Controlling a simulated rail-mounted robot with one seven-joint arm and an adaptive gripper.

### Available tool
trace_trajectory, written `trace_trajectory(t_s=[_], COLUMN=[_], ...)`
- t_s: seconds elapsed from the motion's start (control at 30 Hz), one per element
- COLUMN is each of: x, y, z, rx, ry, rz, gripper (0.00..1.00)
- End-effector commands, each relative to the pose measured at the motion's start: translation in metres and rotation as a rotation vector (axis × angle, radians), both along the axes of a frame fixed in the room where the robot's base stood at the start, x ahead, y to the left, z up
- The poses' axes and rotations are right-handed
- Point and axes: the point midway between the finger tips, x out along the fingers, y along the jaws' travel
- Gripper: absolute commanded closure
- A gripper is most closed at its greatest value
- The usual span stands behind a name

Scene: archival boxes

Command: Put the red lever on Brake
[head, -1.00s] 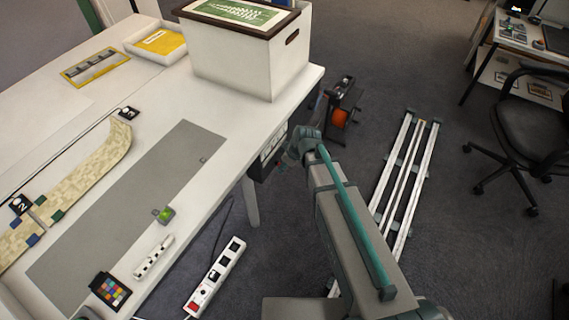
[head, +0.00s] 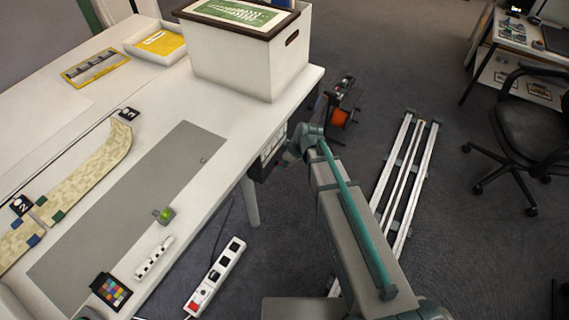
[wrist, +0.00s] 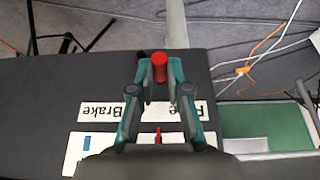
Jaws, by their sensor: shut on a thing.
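The red lever (wrist: 160,68) shows its round red knob in the wrist view, between the fingers of my gripper (wrist: 160,84). My gripper is shut on the lever. A white label reading "Brake" (wrist: 103,110) appears upside down to the left of the fingers. A second label (wrist: 190,109), partly covered by the right finger, lies on the other side. A thin red mark (wrist: 158,135) shows on a white strip below. In the head view, my gripper is at the dark box (head: 268,165) on the table's right edge, and the lever is hard to make out.
The white table (head: 215,150) holds a lidded archival box (head: 235,60) at the back. A reel with orange cable (head: 340,115) and metal rails (head: 400,180) are on the floor to the right. In the wrist view, loose cables (wrist: 250,65) lie beyond the dark box.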

Motion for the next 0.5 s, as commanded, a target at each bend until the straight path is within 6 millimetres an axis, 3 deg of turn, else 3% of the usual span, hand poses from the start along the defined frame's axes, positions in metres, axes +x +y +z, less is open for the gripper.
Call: trace_trajectory(t_s=[0.5], x=[0.031], y=[-0.014], z=[0.006], rx=[0.199], ry=[0.361], rz=[-0.002], gripper=[1.00])
